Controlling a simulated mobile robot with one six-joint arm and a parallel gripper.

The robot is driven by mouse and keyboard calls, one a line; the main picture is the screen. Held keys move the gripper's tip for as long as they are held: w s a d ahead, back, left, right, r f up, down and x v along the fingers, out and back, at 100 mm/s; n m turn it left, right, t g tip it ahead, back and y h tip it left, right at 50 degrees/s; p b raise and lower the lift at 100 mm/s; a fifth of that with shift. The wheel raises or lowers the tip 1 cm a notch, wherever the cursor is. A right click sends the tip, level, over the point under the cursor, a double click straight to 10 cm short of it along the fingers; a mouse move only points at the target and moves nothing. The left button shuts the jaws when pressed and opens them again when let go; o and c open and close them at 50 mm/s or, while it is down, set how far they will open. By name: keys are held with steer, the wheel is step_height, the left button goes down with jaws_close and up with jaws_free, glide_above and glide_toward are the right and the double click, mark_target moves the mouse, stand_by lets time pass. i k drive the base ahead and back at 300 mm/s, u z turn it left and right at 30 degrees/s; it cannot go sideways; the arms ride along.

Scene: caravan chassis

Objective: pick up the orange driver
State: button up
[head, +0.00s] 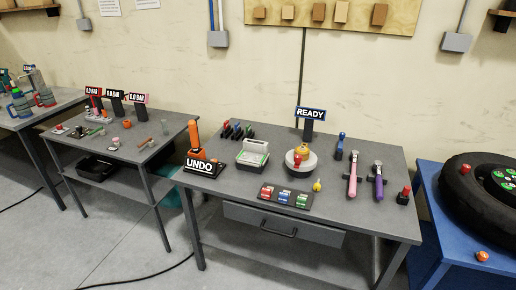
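An orange tool (196,145), which looks like the orange driver, stands upright at the left end of the nearest grey table (345,225). A black base with an "UNDO" sign (199,164) is at its foot. The sign hides part of its lower end, so I cannot tell how it is held there. My gripper is not in view.
To its right are a grey-white device (253,152), a round white-topped stand (300,162), a button panel (286,197), and pink (353,180) and purple (378,182) handled tools. A blue table with a tyre (456,190) stands right. Open floor lies front left.

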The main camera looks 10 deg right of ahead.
mark_target(192, 124)
steer(key=i, duration=1)
steer(key=u, duration=0.05)
